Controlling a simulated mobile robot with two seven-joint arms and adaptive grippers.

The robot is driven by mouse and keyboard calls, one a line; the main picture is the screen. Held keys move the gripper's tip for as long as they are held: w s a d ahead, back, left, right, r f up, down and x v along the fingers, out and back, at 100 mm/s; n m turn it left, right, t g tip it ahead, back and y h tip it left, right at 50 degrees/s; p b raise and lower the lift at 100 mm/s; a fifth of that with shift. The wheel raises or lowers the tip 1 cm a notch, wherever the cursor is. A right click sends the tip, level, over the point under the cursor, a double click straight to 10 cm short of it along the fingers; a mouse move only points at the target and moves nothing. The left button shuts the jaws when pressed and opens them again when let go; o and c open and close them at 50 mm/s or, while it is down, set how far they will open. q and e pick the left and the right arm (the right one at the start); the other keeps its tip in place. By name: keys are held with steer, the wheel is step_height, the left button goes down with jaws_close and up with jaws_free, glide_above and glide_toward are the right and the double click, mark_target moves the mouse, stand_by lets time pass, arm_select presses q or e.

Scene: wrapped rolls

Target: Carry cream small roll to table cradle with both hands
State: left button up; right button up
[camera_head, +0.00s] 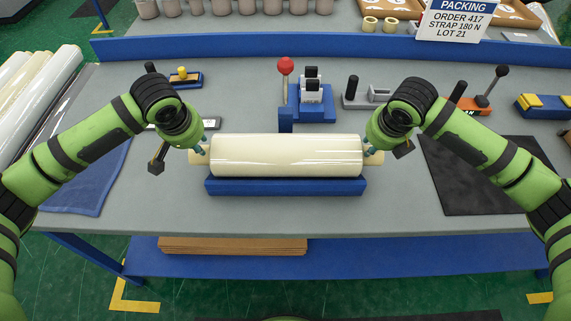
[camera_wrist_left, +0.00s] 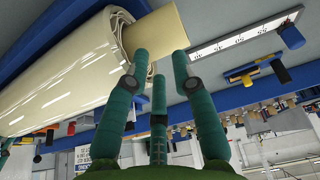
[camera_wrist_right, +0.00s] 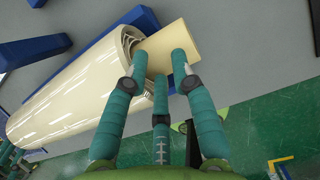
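The cream small roll (camera_head: 287,155) lies level, left to right, directly over the blue table cradle (camera_head: 287,187). I cannot tell whether it rests in it or hangs just above. Its pale core sticks out at both ends. My left gripper (camera_head: 204,150) is at the left core end, which shows beyond its fingertips (camera_wrist_left: 160,55) in the left wrist view. My right gripper (camera_head: 370,148) is at the right core end, likewise seen in the right wrist view (camera_wrist_right: 160,57). Both grippers' fingers overlap the core ends; whether they are closed on them is unclear.
Behind the roll stand a blue fixture with a red-knobbed lever (camera_head: 285,68) and a grey block (camera_head: 367,92). A blue cloth (camera_head: 88,178) lies left, a dark mat (camera_head: 480,175) right. More rolls (camera_head: 40,95) lie at far left. The table front is clear.

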steer(key=shift+r, duration=0.1)
arm_select(q)
steer(key=v, duration=1.1)
arm_select(e)
steer(key=v, duration=1.2)
arm_select(q)
steer(key=shift+f, duration=0.1)
